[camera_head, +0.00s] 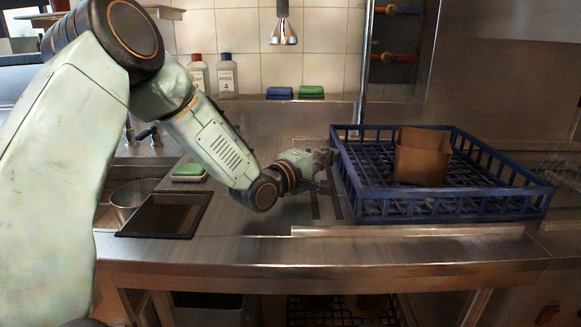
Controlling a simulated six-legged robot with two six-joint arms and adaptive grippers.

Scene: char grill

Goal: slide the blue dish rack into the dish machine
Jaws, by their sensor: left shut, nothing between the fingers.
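My left gripper (332,170) is shut and empty at the rack's left side. Its fingertips are at the rack's left wall; I cannot tell whether they touch it. The steel bulk at the right (510,85) may be the dish machine; its opening is not clear to me. My right gripper is not in view.
A dark tray (166,215) lies on the counter's left, beside a sink with a metal pot (131,198). A green sponge (189,171) sits behind the tray. Two bottles (227,76) and folded cloths (310,91) stand at the back wall. A spray head (284,32) hangs above.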

